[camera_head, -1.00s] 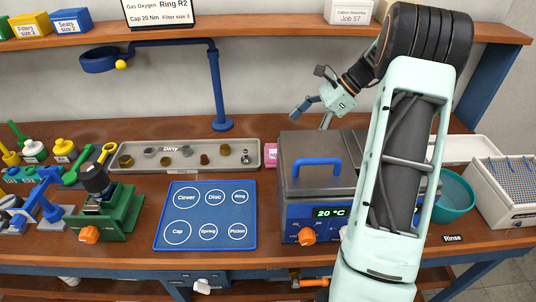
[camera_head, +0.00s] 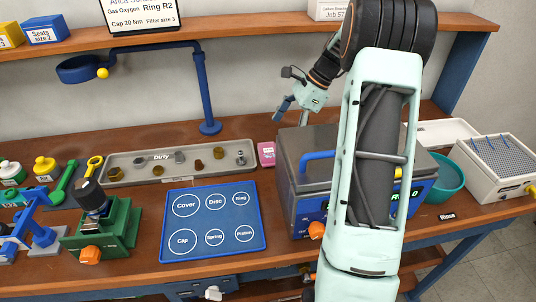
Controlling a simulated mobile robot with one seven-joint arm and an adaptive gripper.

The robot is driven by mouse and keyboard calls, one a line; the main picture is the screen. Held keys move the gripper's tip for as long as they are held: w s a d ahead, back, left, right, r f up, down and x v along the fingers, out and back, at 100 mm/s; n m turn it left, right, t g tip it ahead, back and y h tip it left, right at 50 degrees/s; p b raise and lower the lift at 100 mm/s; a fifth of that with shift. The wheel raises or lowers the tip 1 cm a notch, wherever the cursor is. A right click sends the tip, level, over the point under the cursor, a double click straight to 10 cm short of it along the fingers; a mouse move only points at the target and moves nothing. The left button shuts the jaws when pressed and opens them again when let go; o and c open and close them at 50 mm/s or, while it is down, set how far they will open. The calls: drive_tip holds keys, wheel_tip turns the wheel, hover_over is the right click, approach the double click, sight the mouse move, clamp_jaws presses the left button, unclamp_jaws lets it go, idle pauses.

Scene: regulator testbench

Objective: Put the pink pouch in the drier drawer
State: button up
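No drawer clearly marked as the drier is seen. A white box with a blue mesh top (camera_head: 495,160) and a yellow knob stands at the far right; I cannot tell whether it is the drier.
A grey "Dirty" tray (camera_head: 130,177) with several small parts lies left of the packet. A blue labelled mat (camera_head: 256,243) is in front. A blue stand (camera_head: 205,90) rises behind. A teal bowl (camera_head: 450,178) is right of the bath. A shelf (camera_head: 250,34) runs above.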

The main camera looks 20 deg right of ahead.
sight(269, 150)
drive_tip(key=shift+s+x, duration=0.2)
drive_tip(key=shift+x, duration=3)
drive_tip(key=shift+c, duration=0.4)
drive_tip(key=shift+r, duration=0.15)
drive_tip(key=c, duration=1.8)
